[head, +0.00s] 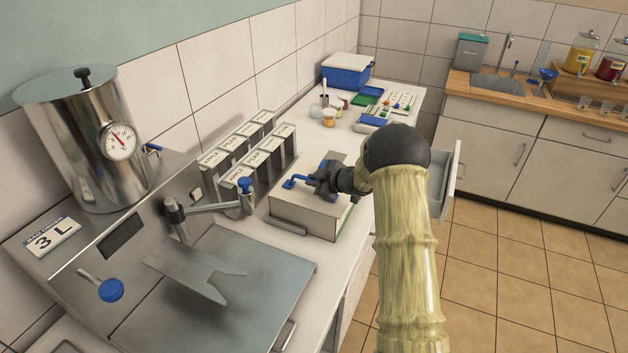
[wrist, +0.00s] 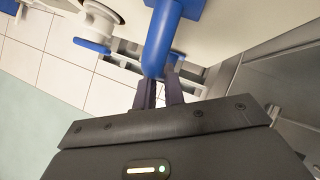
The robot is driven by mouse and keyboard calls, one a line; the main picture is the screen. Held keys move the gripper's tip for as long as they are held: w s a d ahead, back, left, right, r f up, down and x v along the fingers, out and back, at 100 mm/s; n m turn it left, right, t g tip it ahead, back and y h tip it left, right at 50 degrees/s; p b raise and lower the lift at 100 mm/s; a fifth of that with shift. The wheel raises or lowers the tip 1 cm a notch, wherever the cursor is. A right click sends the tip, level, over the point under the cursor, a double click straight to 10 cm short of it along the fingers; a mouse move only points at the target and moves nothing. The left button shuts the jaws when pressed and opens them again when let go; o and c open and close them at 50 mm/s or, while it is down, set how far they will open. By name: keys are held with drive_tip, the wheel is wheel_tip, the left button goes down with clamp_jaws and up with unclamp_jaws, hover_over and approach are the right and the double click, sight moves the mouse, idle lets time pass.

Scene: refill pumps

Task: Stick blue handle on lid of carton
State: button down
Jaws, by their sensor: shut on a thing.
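The carton (head: 303,214) is a low white box on the counter, with a pale lid on top. My gripper (head: 308,182) is over the carton's lid, reaching in from the right. It is shut on the blue handle (head: 291,183), which sticks out to the left of the fingers. In the wrist view the handle (wrist: 160,38) runs up from between my dark fingertips (wrist: 160,88) to a pale surface at the top. I cannot tell whether the handle touches the lid or hangs just above it.
A steel machine with a blue-tipped arm (head: 246,186) stands left of the carton. A rack of labelled bins (head: 262,150) is behind it. A blue cooler (head: 347,76) and small items sit farther back. An open drawer (head: 447,180) juts out at the right.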

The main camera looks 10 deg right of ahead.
drive_tip(key=shift+f, duration=0.35)
idle(0.4)
drive_tip(key=c, duration=1.4)
unclamp_jaws()
drive_tip(key=b+v, duration=0.3)
drive_tip(key=v, duration=1.4)
drive_tip(key=shift+s, duration=0.2)
drive_tip(key=shift+r, duration=0.2)
wheel_tip(320, 180, up, 7)
drive_tip(key=p, duration=0.7)
